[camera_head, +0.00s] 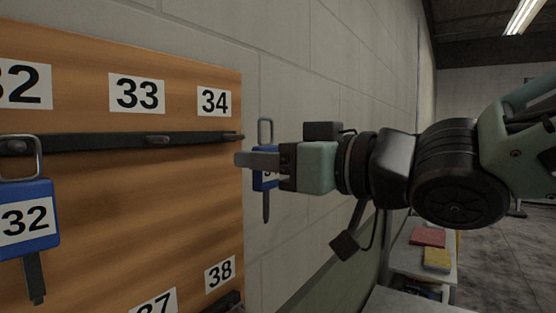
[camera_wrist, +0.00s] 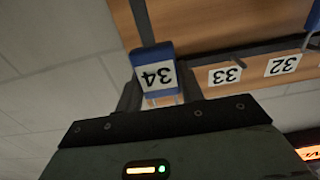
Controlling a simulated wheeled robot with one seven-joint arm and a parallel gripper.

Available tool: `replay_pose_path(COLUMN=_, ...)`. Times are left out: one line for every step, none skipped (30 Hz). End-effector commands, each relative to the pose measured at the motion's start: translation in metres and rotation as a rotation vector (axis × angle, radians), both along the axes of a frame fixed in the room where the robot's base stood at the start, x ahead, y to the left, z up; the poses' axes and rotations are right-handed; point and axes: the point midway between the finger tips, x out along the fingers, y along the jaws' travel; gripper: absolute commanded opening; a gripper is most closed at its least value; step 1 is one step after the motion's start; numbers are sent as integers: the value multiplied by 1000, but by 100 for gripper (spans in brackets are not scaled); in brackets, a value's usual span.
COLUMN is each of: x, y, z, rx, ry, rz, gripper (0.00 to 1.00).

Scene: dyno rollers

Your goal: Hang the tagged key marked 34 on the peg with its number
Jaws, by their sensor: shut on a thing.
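My gripper (camera_head: 258,161) is shut on a blue tag (camera_head: 266,183) with a metal loop on top and a key shaft below. The tag hangs upright just right of the board's right edge, its face partly hidden by a finger. In the wrist view, seen upside down, the blue tag reads 34 (camera_wrist: 156,77) between the fingers. The number 34 label (camera_head: 214,101) is at the upper right of the wooden board (camera_head: 110,235). The peg under it (camera_head: 234,137) is at the right end of the dark rail. The loop is apart from this peg.
A blue tag marked 32 (camera_head: 29,217) hangs at the left of the board. The peg under label 33 (camera_head: 157,140) is bare. Labels 37 and 38 (camera_head: 220,272) are lower down. A block wall runs behind, and a bench with red and yellow items stands right.

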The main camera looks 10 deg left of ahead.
Motion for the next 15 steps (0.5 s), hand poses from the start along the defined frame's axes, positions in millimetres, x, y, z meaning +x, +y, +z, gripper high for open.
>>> replay_pose_path(x=1, y=3, z=-1, rx=0, ry=0, rz=1, gripper=15)
replay_pose_path(x=1, y=5, z=-1, rx=0, ry=0, rz=2, gripper=15)
replay_pose_path(x=2, y=7, z=-1, rx=0, ry=0, rz=2, gripper=15)
replay_pose_path(x=3, y=9, z=-1, rx=0, ry=0, rz=1, gripper=15)
replay_pose_path(x=4, y=10, z=-1, rx=1, ry=1, rz=1, gripper=15)
replay_pose_path(x=5, y=12, z=-2, rx=1, ry=1, rz=1, gripper=15)
replay_pose_path(x=6, y=14, z=-2, rx=1, ry=1, rz=1, gripper=15)
replay_pose_path(x=6, y=15, z=-2, rx=1, ry=1, rz=1, gripper=15)
replay_pose_path(x=7, y=17, z=-2, rx=2, ry=1, rz=0, gripper=15)
replay_pose_path(x=8, y=19, z=-2, rx=1, ry=1, rz=0, gripper=15)
replay_pose_path(x=8, y=20, z=-2, rx=1, ry=1, rz=1, gripper=15)
replay_pose_path(x=9, y=23, z=-3, rx=0, ry=1, rz=1, gripper=15)
replay_pose_path(x=10, y=24, z=-3, rx=0, ry=1, rz=1, gripper=15)
replay_pose_path(x=10, y=26, z=-4, rx=-1, ry=1, rz=1, gripper=15)
replay_pose_path(x=11, y=28, z=-3, rx=0, ry=1, rz=1, gripper=15)
